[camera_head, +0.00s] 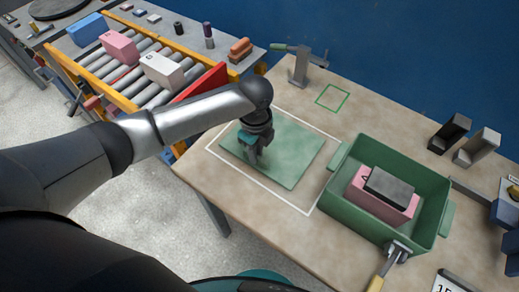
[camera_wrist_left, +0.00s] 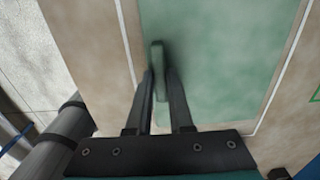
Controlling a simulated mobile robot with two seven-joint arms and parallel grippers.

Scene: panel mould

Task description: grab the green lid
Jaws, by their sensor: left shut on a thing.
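The green lid (camera_head: 294,148) is a flat square panel lying on the wooden table inside a white outline. It also fills the middle of the left wrist view (camera_wrist_left: 220,60). My left gripper (camera_head: 255,160) is over the lid's left part, pointing down. In the left wrist view its two fingers (camera_wrist_left: 163,85) are closed on the lid's small upright green handle (camera_wrist_left: 157,54). The lid appears flat on the table; whether it is slightly raised I cannot tell. My right gripper is not in view.
A green crate (camera_head: 345,212) holding a pink block (camera_head: 370,202) with a dark grey block (camera_head: 389,184) on top stands right of the lid. A roller conveyor (camera_head: 125,65) with several boxes is at the upper left. A clamp (camera_head: 300,65) stands at the table's back.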

